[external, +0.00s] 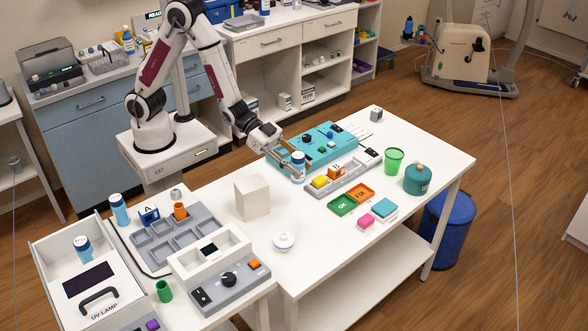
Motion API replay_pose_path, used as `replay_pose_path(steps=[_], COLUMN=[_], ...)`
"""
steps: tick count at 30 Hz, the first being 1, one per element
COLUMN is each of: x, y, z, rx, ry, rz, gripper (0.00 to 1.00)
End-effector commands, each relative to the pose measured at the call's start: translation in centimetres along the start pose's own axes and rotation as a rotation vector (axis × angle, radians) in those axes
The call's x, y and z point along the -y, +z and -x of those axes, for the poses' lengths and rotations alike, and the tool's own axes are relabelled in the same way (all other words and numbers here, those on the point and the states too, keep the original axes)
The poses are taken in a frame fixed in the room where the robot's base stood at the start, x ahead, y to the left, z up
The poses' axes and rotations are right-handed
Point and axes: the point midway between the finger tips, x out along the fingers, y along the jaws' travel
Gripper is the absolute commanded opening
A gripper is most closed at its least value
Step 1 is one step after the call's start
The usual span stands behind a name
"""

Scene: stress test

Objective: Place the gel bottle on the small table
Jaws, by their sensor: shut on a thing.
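Whether the bottle's base touches anything is too small to tell. Similar blue-and-white bottles stand at the left: one by the grey tray (119,209) and one in the white UV lamp box (84,249). Which surface is the small table is unclear; a lower white side table (12,118) shows at the far left edge.
The teal panel (318,148) and a grey tray with coloured blocks (322,190) lie close to my gripper. A white block (252,197), a lidded white dish (284,241), a green cup (393,161) and a teal jar (417,178) stand around.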

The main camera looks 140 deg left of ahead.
Motion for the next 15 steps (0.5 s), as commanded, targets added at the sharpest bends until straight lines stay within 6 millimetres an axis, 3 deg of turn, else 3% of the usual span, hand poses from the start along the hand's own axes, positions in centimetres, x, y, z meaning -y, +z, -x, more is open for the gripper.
replay_pose_path(steps=[3, 9, 15], x=[2.1, 4.1, 3.1], y=[0.8, 2.0, 2.4], z=[0.2, 0.6, 0.8], rx=[0.001, 0.000, 0.000], ry=[0.003, 0.045, 0.130], rz=[-0.002, -0.019, -0.055], gripper=[0.05, 0.05, 0.05])
